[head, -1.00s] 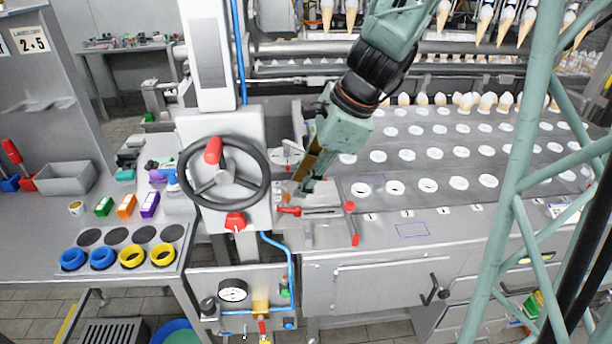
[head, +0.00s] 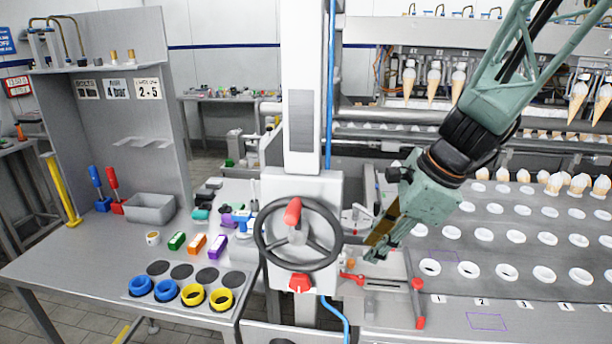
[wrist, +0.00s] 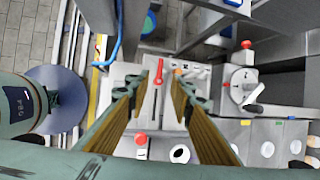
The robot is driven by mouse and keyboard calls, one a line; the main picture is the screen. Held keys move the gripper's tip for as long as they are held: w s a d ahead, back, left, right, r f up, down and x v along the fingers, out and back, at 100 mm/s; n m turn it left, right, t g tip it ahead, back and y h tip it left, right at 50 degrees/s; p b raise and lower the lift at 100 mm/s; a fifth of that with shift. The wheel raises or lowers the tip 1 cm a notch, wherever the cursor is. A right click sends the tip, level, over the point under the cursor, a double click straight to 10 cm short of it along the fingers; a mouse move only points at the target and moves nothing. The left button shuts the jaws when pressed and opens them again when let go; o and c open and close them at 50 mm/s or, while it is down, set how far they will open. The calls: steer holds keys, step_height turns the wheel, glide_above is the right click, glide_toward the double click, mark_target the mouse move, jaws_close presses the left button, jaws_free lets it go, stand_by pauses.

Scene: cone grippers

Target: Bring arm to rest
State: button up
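My green arm reaches in from the upper right in the head view. My gripper (head: 374,250) points down and left, above the machine panel just right of the black handwheel (head: 297,234). In the wrist view my gripper (wrist: 166,88) shows two ribbed, yellowish fingers spread apart with nothing between them. Below and between them is the slotted plate with a red lever (wrist: 158,72). The same red lever (head: 352,278) shows in the head view beside the fingertips. The gripper appears to be above the plate; the exact gap is hard to tell.
A conveyor (head: 520,240) with rows of white-ringed holes lies to the right, with cones hanging behind it. A bench (head: 60,270) at left carries blue and yellow rings, coloured boxes and a grey bin (head: 150,208). A white column (head: 303,90) stands close left of the arm.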

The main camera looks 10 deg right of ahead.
steer(key=s+a+r+n+h, duration=0.1)
steer(key=s+a+r+n, duration=0.1)
steer(key=s+r+n, duration=0.4)
steer(key=s+a+r+n, duration=0.3)
steer(key=s+n, duration=0.1)
steer(key=s, duration=0.4)
steer(key=s+d+r+n+h, duration=0.1)
steer(key=s+r+n, duration=0.1)
steer(key=s+n, duration=0.3)
steer(key=s+d+r+n+h, duration=0.1)
steer(key=s+d+r+n, duration=0.1)
steer(key=s+n, duration=0.4)
steer(key=shift+s+r+t+h, duration=0.2)
steer(key=shift+s+t+h, duration=0.1)
steer(key=shift+s, duration=1.95)
steer(key=shift+d, duration=0.1)
